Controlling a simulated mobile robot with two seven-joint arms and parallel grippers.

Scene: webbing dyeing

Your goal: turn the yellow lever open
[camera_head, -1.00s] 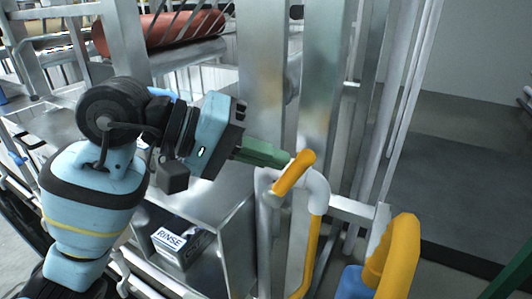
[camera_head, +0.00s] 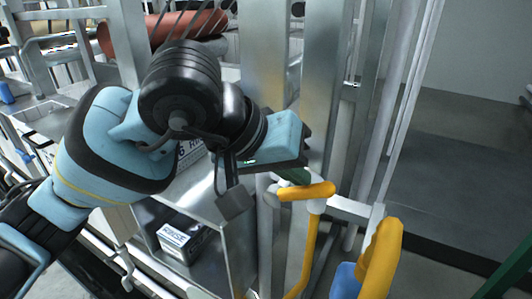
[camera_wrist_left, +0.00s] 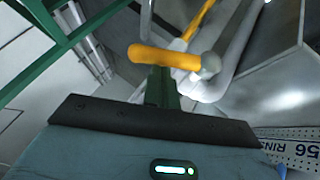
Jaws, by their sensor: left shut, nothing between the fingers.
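The yellow lever (camera_head: 308,191) sits on top of a pale pipe fitting with a yellow pipe (camera_head: 309,245) running down from it. In the head view it lies nearly level across the picture. My left gripper (camera_head: 293,176) has dark green fingers, shut with nothing between them. Its fingertips are at the lever, right behind it in the head view; whether they touch it I cannot tell. In the left wrist view the lever (camera_wrist_left: 163,57) crosses just beyond the fingertips (camera_wrist_left: 162,75). My right gripper is not in view.
A thick yellow bent pipe (camera_head: 382,255) with a blue part (camera_head: 346,281) stands at the lower right. Upright metal posts (camera_head: 322,90) rise behind the lever. A box marked RINSE (camera_head: 183,240) sits in a metal compartment at the lower left. Open floor lies at the right.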

